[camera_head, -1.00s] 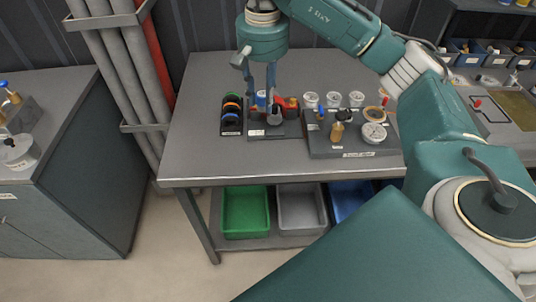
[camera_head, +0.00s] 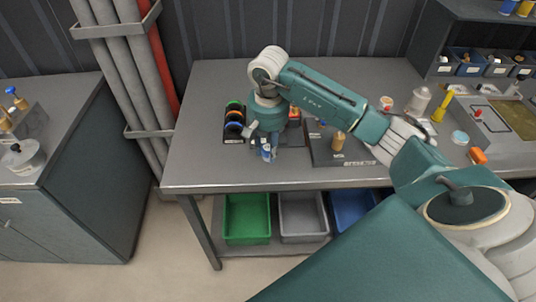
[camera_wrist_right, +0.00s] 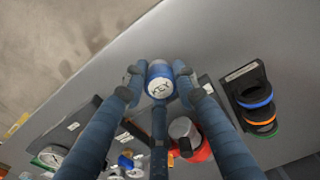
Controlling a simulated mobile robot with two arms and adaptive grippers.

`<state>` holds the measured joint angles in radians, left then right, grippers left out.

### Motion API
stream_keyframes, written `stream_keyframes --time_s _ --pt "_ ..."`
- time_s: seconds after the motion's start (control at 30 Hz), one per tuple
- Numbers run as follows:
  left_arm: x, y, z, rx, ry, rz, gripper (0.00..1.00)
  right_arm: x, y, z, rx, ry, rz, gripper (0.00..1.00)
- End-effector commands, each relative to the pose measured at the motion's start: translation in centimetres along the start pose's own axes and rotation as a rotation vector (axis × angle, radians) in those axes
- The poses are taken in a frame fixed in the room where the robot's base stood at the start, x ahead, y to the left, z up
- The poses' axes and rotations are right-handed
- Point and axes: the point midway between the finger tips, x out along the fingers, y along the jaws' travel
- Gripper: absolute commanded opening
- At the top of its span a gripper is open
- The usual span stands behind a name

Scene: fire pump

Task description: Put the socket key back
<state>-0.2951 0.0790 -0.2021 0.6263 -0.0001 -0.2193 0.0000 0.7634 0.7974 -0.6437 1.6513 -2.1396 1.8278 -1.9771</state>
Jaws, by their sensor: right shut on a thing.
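The socket key (camera_wrist_right: 160,80) is a blue cylinder with a pale end marked "KEY". My right gripper (camera_wrist_right: 160,84) is shut on it, one finger on each side. In the head view the key (camera_head: 266,153) shows as a small blue piece under the gripper (camera_head: 266,145), toward the table's front. The small dark tool stand is mostly hidden behind my right arm in the head view. A red and grey item (camera_wrist_right: 188,138) is beside the gripper in the wrist view. My left gripper is not in view.
A rack with coloured rings (camera_head: 233,122) stands left of the gripper. A dark board with a brass fitting (camera_head: 338,141) lies to the right, partly under my arm. The table (camera_head: 200,165) is bare along its front left. Green and grey bins (camera_head: 247,238) sit below.

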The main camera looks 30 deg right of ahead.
Motion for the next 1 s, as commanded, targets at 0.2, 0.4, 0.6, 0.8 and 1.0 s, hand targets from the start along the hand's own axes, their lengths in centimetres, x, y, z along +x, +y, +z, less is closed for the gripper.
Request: stream_keyframes --time_s 0.2,0.4,0.6,0.8,1.0 --pt "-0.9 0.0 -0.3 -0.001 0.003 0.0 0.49 2.8 0.1 0.3 0.001 -0.005 0.001 0.02" --pt "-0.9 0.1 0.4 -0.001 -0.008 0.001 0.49 3.5 0.0 0.2 -0.001 0.0 -0.001 0.02" --pt "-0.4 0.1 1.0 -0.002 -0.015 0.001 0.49 3.9 0.1 0.2 -0.001 0.0 0.0 0.02" --pt "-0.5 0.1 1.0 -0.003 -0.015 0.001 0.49 3.8 0.1 0.2 -0.001 -0.001 0.0 0.47" --pt "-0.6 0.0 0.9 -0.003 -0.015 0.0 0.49 3.8 0.1 0.2 -0.001 -0.001 0.0 0.47"
